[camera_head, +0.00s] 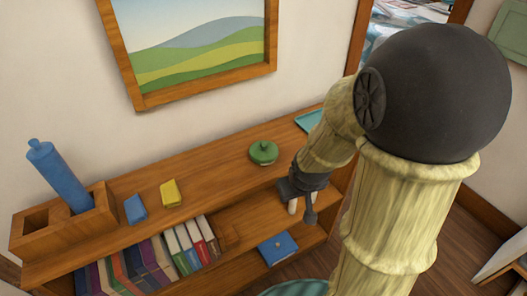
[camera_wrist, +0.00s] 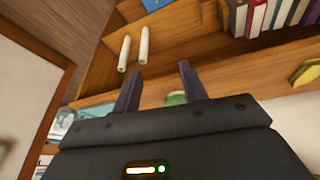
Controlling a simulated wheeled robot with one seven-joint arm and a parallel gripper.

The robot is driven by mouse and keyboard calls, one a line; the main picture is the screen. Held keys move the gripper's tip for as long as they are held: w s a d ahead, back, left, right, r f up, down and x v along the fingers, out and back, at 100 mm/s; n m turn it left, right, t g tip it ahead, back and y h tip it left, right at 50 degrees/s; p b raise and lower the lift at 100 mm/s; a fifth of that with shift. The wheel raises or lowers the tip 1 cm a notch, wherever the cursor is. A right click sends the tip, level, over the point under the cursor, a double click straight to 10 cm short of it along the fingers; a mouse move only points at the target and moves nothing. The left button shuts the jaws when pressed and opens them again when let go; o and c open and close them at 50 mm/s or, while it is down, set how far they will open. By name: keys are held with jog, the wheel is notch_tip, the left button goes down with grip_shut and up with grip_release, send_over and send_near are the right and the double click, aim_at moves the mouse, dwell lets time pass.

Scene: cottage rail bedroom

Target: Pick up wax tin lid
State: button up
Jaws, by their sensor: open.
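A round green lid with a small knob (camera_head: 263,152), which looks like the wax tin lid, lies on the top board of the wooden shelf (camera_head: 228,160). In the wrist view only a green patch of it (camera_wrist: 176,99) shows, low between my fingers and partly hidden by my gripper. My gripper (camera_head: 304,205) is at the shelf's front edge, to the right of the lid and apart from it. In the wrist view its two dark fingers (camera_wrist: 160,72) are spread with nothing between the tips.
A yellow block (camera_head: 171,193), a blue block (camera_head: 136,209) and a wooden box (camera_head: 98,214) holding a blue cylinder (camera_head: 58,178) stand left. A teal tray (camera_head: 310,121) lies right. Below are several books (camera_head: 190,245), a blue book (camera_head: 278,248) and two white sticks (camera_wrist: 144,46).

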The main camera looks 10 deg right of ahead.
jog(key=w+d+f+n+t+y+b, duration=0.3)
jog(key=w+d+f+n+t+y, duration=0.1)
jog(key=w+t+y, duration=0.5)
jog(key=shift+w+d+f+n+t+b, duration=0.35)
jog(key=shift+d+f+t, duration=0.2)
jog(key=shift+t, duration=0.35)
jog(key=shift+w, duration=0.1)
jog(key=p, duration=0.3)
send_near(266, 148)
jog(key=x, duration=0.6)
